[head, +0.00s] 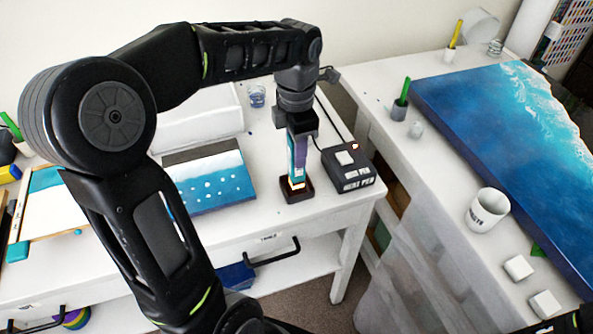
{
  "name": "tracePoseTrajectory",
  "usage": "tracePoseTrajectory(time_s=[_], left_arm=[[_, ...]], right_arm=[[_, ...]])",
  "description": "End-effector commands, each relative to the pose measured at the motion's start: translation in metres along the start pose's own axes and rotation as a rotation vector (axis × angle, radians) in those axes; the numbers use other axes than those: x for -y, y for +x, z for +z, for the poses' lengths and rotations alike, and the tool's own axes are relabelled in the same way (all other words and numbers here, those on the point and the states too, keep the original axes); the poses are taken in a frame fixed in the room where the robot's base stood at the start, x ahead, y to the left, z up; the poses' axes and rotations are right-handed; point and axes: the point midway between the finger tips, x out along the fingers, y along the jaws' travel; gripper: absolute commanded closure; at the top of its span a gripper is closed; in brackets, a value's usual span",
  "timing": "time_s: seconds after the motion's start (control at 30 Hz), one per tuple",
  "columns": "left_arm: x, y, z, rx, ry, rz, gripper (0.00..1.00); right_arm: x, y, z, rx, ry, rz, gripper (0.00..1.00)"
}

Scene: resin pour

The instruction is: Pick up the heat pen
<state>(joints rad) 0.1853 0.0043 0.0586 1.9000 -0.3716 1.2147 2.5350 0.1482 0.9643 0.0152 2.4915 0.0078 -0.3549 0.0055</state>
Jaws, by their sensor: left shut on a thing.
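The heat pen (297,168) is a slim teal and purple stick with a glowing orange tip at its lower end. It stands upright at a small dark holder (297,192) near the right front corner of the left table. My left gripper (298,132) points straight down over it and is shut on its upper part. The glowing tip is low at the holder; I cannot tell whether it touches. A black control box labelled HEAT PEN (348,170), with a red light, sits just right of the holder. My right gripper does not show.
A blue and white painted panel (210,180) lies left of the holder. A small glass (257,97) stands behind. On the right table are a large ocean panel (500,130), a white mug (487,210) and a cup with a green tool (400,107). A gap separates the tables.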

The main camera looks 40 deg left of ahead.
Motion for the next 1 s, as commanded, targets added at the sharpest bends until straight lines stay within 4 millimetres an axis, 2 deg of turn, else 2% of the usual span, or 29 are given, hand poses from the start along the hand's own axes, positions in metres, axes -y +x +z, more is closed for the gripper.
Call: tracePoseTrajectory(time_s=[0.03,0.27,0.67,0.87,1.0], left_arm=[[0.0,0.0,0.0,0.0,0.0,0.0,0.81],[0.0,0.0,0.0,0.0,0.0,0.0,1.0],[0.0,-0.002,0.0,0.001,0.0,0.001,1.0],[-0.001,-0.022,0.001,0.004,-0.001,0.003,1.0],[-0.001,-0.049,0.001,0.005,-0.001,0.003,1.0]], right_arm=[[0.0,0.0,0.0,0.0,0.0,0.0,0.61],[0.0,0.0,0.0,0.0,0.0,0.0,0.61],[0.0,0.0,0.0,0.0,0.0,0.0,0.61],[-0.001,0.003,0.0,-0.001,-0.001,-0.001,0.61],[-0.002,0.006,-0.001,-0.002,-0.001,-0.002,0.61]])
